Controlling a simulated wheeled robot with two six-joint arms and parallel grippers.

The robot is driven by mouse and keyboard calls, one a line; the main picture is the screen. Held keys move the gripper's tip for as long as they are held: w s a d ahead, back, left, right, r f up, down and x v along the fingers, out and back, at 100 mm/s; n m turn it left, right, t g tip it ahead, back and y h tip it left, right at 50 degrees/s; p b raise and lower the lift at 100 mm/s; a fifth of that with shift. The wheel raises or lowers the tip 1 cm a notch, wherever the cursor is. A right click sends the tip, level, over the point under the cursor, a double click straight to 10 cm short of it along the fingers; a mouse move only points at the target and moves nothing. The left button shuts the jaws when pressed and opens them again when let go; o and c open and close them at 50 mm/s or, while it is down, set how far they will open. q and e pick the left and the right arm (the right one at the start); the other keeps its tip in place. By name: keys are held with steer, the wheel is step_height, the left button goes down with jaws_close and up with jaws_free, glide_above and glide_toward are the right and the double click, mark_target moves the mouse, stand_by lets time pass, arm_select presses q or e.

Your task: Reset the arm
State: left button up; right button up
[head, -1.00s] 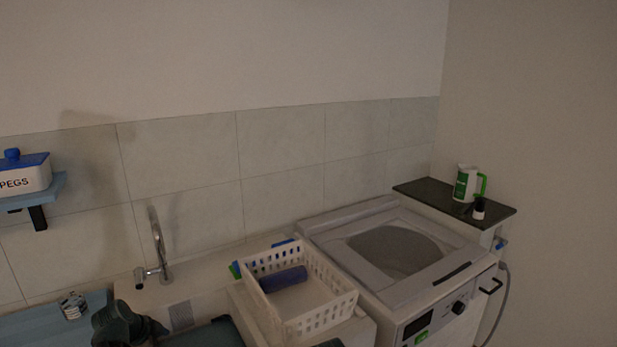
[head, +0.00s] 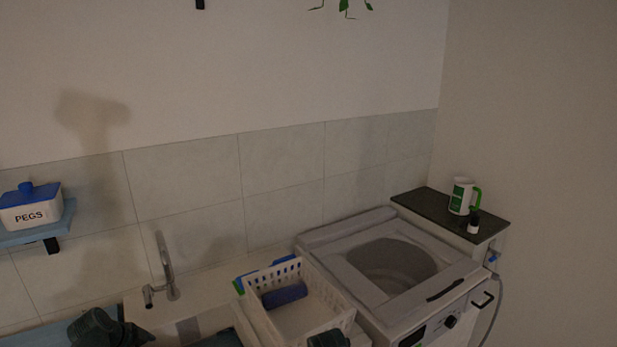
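No gripper fingers show in the head view. A dark rounded part at the bottom left looks like a link of my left arm. Another dark part at the bottom edge, in front of the white basket (head: 333,322), looks like part of my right arm. Both are cut off by the frame, so I cannot tell what the grippers hold.
The basket holds a blue roll (head: 285,295) and stands left of a washing machine (head: 322,238). A dark shelf (head: 425,203) carries a white-green jug (head: 460,196) and a small bottle (head: 473,224). A tap (head: 166,266) and PEGS box (head: 30,209) are left.

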arm_select(q)
steer(key=b+x, duration=1.2)
steer(key=x, duration=0.1)
steer(key=shift+s+a+f, duration=0.1)
step_height(320, 180, up, 15)
steer(key=p, duration=1.5)
steer(key=shift+s, duration=0.1)
